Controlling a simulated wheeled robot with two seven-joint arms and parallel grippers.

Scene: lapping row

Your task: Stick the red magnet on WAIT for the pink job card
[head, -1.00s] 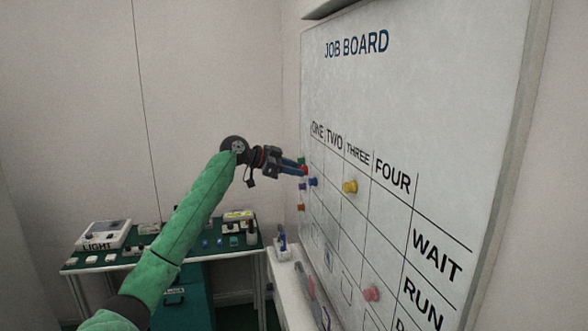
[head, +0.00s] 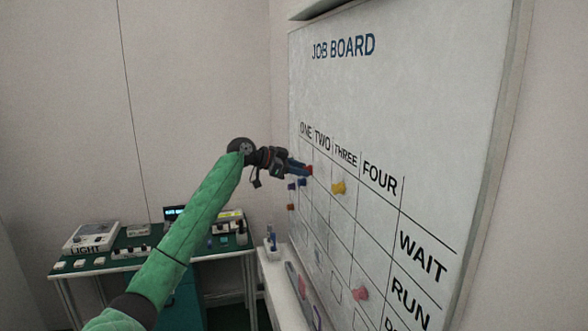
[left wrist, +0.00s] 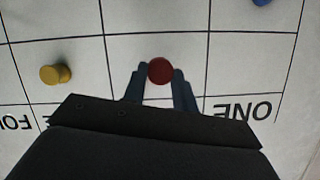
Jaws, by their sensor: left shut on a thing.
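My left gripper (head: 301,169) is shut on the red magnet (head: 309,170), by the board's upper rows on its left side. In the left wrist view the red magnet (left wrist: 160,70) sits between the two fingertips (left wrist: 160,80), over the column beside ONE, in the row by the headings. I cannot tell whether it touches the board. The WAIT label (head: 423,257) is at the right of the job board (head: 400,100). I cannot make out a pink job card for certain; small card shapes low on the board are unclear. My right gripper is out of view.
A yellow magnet (head: 338,188) is on the board near the held one; it also shows in the left wrist view (left wrist: 55,74). A blue magnet (head: 302,182) and a pink magnet (head: 361,294) are also there. A bench (head: 100,262) with devices stands at left.

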